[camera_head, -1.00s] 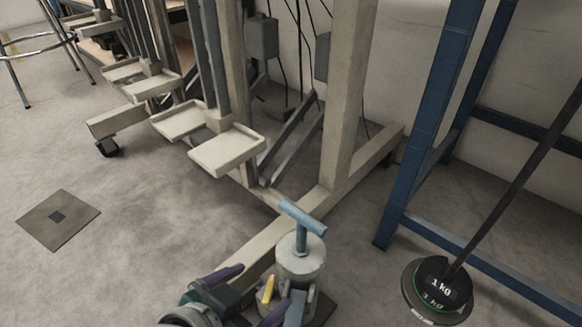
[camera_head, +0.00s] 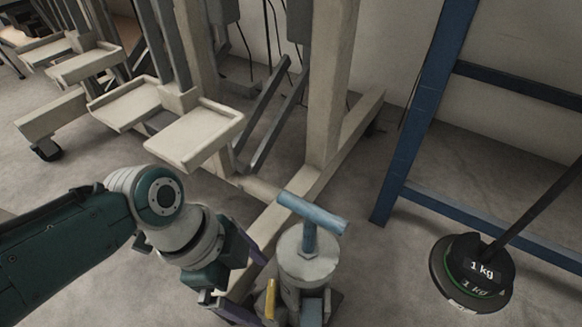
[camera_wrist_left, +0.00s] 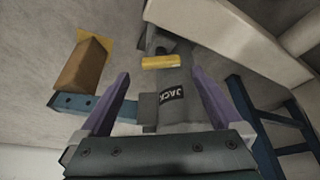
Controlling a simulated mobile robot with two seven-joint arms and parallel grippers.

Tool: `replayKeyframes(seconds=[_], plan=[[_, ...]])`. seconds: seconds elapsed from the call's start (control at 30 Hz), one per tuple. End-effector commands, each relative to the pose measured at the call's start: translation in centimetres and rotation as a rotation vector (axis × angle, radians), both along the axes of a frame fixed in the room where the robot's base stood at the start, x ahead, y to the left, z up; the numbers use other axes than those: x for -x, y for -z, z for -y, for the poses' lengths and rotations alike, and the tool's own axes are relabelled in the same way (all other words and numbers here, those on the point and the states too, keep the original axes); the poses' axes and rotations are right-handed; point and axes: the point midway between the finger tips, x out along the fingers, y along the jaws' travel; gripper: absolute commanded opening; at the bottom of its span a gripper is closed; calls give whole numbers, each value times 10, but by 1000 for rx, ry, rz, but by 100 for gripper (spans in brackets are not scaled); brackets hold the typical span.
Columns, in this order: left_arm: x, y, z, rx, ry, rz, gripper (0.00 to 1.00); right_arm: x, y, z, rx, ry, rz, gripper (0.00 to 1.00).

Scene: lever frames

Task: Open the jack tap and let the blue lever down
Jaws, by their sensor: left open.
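The jack (camera_head: 308,262) is a pale grey cylinder standing low in the middle of the head view, with a blue T-shaped handle (camera_head: 312,212) on top. Its yellow tap (camera_head: 270,300) is on its left side near the bottom edge. In the left wrist view the jack body (camera_wrist_left: 172,105) carries a JACK label, with the yellow tap (camera_wrist_left: 160,62) above it. My left gripper (camera_head: 256,290) is open beside the jack's left side; its purple fingers (camera_wrist_left: 165,85) stand apart, seen either side of the jack. I cannot tell which blue part is the lever. My right gripper is not seen.
A cream frame with trays (camera_head: 195,137) stands behind and left of the jack. A blue bar (camera_wrist_left: 95,106) and a brownish block (camera_wrist_left: 82,65) show beside the left finger.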

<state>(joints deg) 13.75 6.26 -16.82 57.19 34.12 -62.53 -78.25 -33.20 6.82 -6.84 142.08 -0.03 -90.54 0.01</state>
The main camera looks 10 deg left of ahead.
Motion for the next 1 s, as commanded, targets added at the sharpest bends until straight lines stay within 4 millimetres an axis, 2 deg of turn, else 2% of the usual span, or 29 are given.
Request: replayKeyframes(seconds=[0.03,0.2,0.63,1.0], plan=[[-1,16,4,2,-1,1,100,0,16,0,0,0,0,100],[-3,33,12,1,-2,2,100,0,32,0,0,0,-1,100],[-3,37,15,0,-2,0,100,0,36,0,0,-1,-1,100],[-3,37,15,0,-2,0,58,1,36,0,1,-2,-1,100]])
